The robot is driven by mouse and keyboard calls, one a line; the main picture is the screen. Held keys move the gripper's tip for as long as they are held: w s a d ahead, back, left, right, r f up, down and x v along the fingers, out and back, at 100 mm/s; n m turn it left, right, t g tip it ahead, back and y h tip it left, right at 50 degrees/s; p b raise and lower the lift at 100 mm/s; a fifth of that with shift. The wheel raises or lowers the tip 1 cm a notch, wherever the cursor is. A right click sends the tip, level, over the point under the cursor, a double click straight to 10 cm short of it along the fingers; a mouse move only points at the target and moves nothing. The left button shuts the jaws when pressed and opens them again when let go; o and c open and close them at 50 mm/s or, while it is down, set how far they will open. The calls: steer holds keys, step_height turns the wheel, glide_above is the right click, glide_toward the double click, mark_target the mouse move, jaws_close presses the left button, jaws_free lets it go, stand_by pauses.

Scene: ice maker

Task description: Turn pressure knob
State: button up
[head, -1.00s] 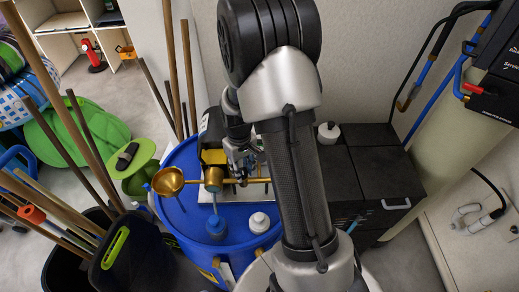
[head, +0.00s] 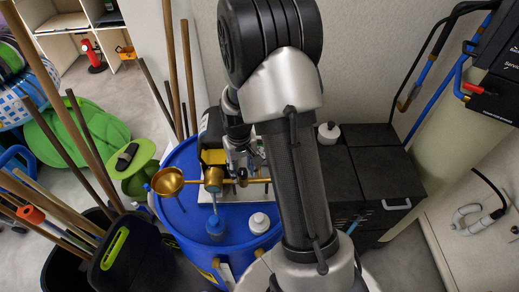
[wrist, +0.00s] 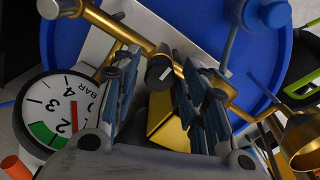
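The pressure knob (wrist: 160,73) is a small dark cylinder with a white mark, on a brass pipe fitting in the wrist view. My gripper (wrist: 163,72) is open, with one finger on each side of the knob and visible gaps between. Whether the fingertips reach down to the knob's depth I cannot tell. A round white gauge (wrist: 60,108) marked BAR, with a green band and a red needle near 3, is at the left. In the head view my gripper (head: 242,172) is over the brass pipe (head: 258,180), and the knob's details are too small to tell.
A blue drum (head: 187,235) stands beneath the brass pipework. A brass funnel (head: 167,181) and a white-capped bottle (head: 259,222) are near it. Black cabinets (head: 380,180) stand at the right. Bins with poles (head: 140,250) crowd the left.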

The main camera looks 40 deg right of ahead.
steer(key=shift+r+p, duration=2.1)
steer(key=shift+r, duration=0.95)
steer(key=shift+a+r, duration=0.1)
steer(key=shift+r, duration=0.05)
steer(key=s+a+r+n+t+b, duration=0.1)
steer(key=s+a+r+t+b, duration=0.1)
steer(key=s+a+r+b, duration=0.6)
steer(key=s+a+n+t+b, duration=0.1)
steer(key=s+a+t+b, duration=0.1)
steer(key=s+a+b, duration=0.2)
steer(key=s+b, duration=0.3)
steer(key=s, duration=0.4)
steer(key=shift+s+a+r+t+b, duration=0.15)
steer(key=shift+s+r+t+b, duration=0.15)
steer(key=shift+s+b, duration=0.1)
